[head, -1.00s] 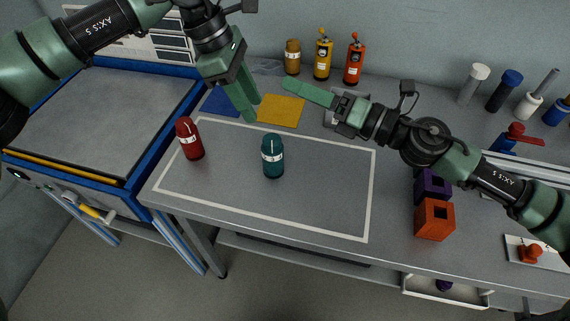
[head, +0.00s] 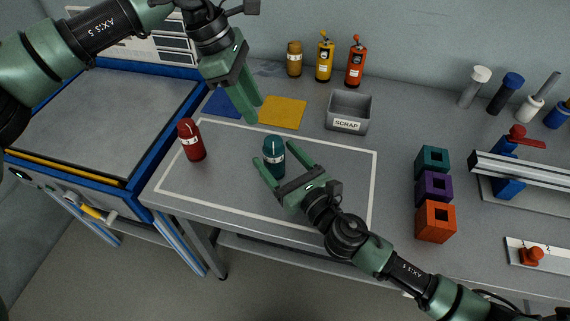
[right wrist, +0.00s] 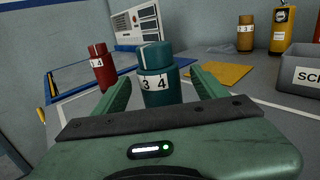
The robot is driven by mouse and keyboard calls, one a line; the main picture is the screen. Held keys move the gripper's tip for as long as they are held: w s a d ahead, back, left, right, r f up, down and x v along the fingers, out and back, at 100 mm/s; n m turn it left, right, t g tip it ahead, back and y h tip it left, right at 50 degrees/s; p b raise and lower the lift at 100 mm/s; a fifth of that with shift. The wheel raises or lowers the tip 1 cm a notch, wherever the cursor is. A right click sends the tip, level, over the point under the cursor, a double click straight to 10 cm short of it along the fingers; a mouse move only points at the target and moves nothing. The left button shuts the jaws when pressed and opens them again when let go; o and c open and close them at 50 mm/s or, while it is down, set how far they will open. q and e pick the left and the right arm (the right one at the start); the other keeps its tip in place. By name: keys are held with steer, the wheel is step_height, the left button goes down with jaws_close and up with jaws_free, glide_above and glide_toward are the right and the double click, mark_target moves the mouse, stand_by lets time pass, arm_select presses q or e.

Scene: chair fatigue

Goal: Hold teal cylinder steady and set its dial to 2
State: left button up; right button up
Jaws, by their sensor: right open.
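The teal cylinder (head: 274,158) stands upright inside the white outline on the table. In the right wrist view the teal cylinder (right wrist: 158,75) shows a white band reading "3 4" and a white line on its cap. My right gripper (head: 273,153) is open, with one finger on each side of the cylinder; I cannot tell whether either finger touches it. Its fingers also frame the cylinder in the right wrist view (right wrist: 160,77). My left gripper (head: 255,112) is open and empty, above and behind the cylinder, with its fingers pointing down.
A red cylinder (head: 191,140) stands to the left inside the outline. Blue (head: 224,103) and yellow (head: 282,112) mats and a grey scrap bin (head: 348,112) lie behind. Teal, purple and orange blocks (head: 435,221) stand at right. The outline's left front area is clear.

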mark_target(267, 146)
steer(key=shift+x, duration=2.4)
